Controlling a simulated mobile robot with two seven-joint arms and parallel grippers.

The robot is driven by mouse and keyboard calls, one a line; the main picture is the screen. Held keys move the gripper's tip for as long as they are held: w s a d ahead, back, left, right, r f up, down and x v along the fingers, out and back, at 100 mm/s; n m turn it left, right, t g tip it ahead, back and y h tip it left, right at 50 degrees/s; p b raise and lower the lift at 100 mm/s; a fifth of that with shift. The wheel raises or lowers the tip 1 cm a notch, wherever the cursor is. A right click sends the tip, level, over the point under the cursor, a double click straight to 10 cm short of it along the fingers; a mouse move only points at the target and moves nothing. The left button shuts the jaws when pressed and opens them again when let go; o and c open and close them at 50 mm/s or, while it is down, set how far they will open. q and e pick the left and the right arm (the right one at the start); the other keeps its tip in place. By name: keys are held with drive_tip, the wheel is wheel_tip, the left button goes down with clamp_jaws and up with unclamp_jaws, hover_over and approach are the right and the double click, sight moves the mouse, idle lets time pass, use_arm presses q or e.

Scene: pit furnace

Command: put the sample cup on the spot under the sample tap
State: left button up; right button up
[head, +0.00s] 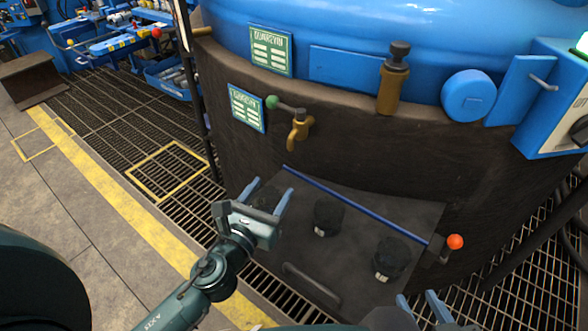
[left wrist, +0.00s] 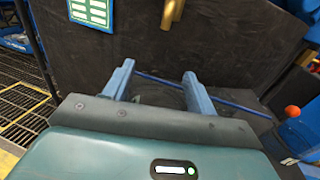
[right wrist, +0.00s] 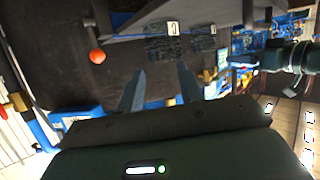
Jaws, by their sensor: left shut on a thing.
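My left gripper (head: 266,197) is over the left part of the dark shelf, below and left of the brass tap (head: 299,131) with the green knob. Its fingers are shut on a dark cup (left wrist: 158,98), hard to make out against the dark shelf and partly hidden by the gripper. I cannot tell whether the cup touches the shelf. The tap's spout also shows at the top of the left wrist view (left wrist: 172,12). The spot under the tap cannot be made out. My right gripper (head: 424,303) is low in the head view, open and empty.
Two black cups with white labels, one (head: 327,217) mid-shelf and one (head: 391,258) at its right, stand on the dark shelf (head: 412,210). A blue rod (head: 355,206) crosses the shelf's back, ending near an orange ball (head: 455,241). The furnace wall (head: 350,150) rises behind.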

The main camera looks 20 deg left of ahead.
use_arm(q)
drive_tip(key=w, duration=0.4)
drive_tip(key=w+d, duration=0.1)
drive_tip(key=w, duration=0.7)
drive_tip(key=shift+d+f+b, duration=0.1)
drive_tip(key=shift+d+b, duration=0.1)
drive_tip(key=shift+b, duration=0.15)
wheel_tip(320, 180, down, 3)
drive_tip(key=shift+r+b, duration=0.15)
drive_tip(key=shift+b, duration=0.85)
drive_tip(key=shift+f, duration=0.35)
use_arm(e)
drive_tip(key=shift+w+a+n+t+y, duration=0.25)
drive_tip(key=shift+w+t, duration=0.25)
drive_tip(key=shift+t, duration=0.5)
use_arm(q)
drive_tip(key=shift+f+b, duration=0.2)
drive_tip(key=shift+b, duration=0.15)
drive_tip(key=o, duration=1)
drive_tip(key=shift+r, duration=0.1)
drive_tip(key=shift+o, duration=0.2)
